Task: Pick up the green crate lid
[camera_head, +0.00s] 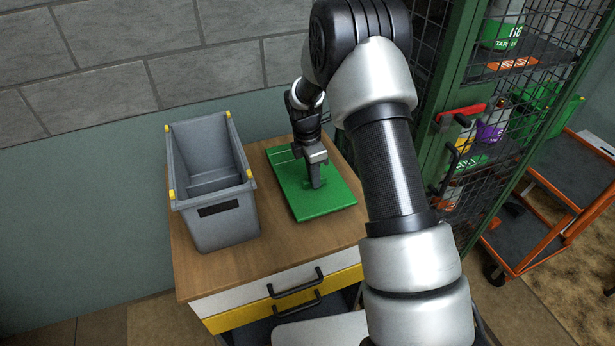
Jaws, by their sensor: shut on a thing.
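The green crate lid (322,202) is a flat green panel on the wooden top of a drawer cabinet, right of a grey crate. My gripper (316,183) points down at the middle of the lid and is shut on it. The fingers partly hide what they grip, likely a raised part of the lid. I cannot tell whether the lid is clear of the wood.
The grey crate (222,226) with yellow corners stands open on the cabinet top (275,255), left of the lid. A green mesh cage (425,165) stands close on the right. An orange cart (560,232) is farther right. A grey block wall is behind.

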